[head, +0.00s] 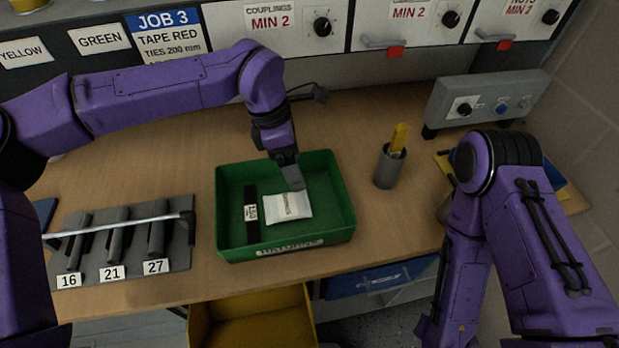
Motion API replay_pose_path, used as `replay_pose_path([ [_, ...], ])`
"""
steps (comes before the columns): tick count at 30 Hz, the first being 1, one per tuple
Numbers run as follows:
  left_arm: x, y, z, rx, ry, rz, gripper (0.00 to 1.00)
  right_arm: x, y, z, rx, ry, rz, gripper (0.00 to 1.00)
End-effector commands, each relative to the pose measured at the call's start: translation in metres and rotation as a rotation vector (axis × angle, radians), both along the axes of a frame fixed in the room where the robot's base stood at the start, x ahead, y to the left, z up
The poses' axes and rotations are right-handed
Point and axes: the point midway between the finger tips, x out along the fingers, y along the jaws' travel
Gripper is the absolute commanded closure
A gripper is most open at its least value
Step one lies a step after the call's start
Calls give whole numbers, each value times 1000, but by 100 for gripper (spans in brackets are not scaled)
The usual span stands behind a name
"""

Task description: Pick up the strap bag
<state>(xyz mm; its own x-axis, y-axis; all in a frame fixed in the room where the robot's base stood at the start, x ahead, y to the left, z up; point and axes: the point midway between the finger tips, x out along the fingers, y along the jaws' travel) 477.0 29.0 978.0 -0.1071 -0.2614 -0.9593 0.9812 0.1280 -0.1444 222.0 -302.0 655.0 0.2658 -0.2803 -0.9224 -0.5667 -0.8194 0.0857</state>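A white packet (287,208) with small print lies flat in the green tray (335,238) labelled as returns; it looks like the strap bag, but its print is too small to read. A dark strip (251,226) with a white label lies to its left in the same tray. My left gripper (294,182) points down into the tray at the packet's upper right edge. I cannot tell whether it touches the packet or whether its fingers are apart. My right arm comes in at the right, and its gripper is out of view.
A rack (128,243) marked 16, 21 and 27 stands left of the tray. A grey cup (388,167) with a yellow-handled item stands to the right. A grey control box (484,103) is at the back right. A yellow bin (255,332) sits below the bench's front edge.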

Motion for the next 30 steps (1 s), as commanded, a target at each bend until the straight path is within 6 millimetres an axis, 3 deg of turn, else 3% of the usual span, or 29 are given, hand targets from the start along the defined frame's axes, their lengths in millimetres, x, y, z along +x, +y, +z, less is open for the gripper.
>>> replay_pose_path([
  [18,-10,-28,-92,1,4,-5,14,0,0,22,1,1,0,57],
  [26,-11,-29,-102,3,5,-6,14,0,0,22,0,1,0,57],
  [27,-12,-29,-102,2,6,-6,19,0,0,22,0,1,0,57],
  [30,-12,-29,-103,3,8,-7,52,0,0,21,0,1,0,57],
])
